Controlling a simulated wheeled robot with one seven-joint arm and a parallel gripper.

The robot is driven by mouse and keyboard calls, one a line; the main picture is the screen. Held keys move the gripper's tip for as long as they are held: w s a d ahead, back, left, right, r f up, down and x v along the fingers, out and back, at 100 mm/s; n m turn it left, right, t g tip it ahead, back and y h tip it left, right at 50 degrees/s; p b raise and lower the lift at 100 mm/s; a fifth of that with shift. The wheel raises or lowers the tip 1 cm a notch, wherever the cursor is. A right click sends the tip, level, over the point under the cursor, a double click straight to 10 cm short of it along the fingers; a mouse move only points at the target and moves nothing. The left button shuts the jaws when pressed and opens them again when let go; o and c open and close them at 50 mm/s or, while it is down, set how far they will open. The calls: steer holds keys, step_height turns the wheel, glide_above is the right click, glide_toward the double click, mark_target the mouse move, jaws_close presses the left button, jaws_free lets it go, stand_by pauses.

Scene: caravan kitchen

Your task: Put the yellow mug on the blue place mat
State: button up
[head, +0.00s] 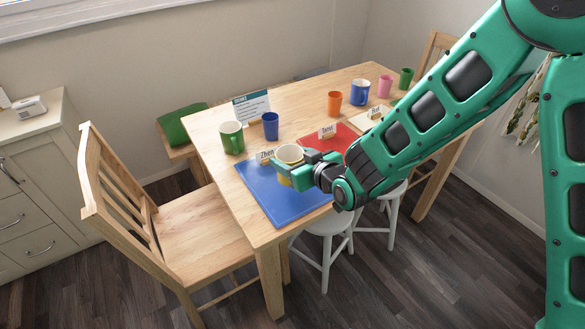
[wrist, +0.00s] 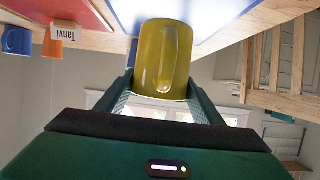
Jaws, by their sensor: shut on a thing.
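The yellow mug (head: 290,154), pale inside, is upright over the blue place mat (head: 265,192) near the table's near left corner. My gripper (head: 298,172) is shut on the mug from the right. In the wrist view, which is upside down, the mug (wrist: 163,60) sits between the two fingers (wrist: 162,92), with its handle facing the camera. The blue mat (wrist: 210,15) shows behind it in that view. I cannot tell whether the mug's base touches the mat. My gripper hides part of the mug in the head view.
A name card (head: 266,156) stands at the mat's back edge. A green mug (head: 231,137) and a blue mug (head: 270,126) stand behind it. A red mat (head: 340,138), an orange cup (head: 334,103) and more cups are farther right. A chair (head: 185,225) is at left.

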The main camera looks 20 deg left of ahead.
steer(key=shift+f, duration=1.9)
steer(key=shift+f, duration=0.1)
steer(key=o, duration=1.3)
steer(key=shift+c, duration=0.2)
steer(key=shift+s, duration=0.1)
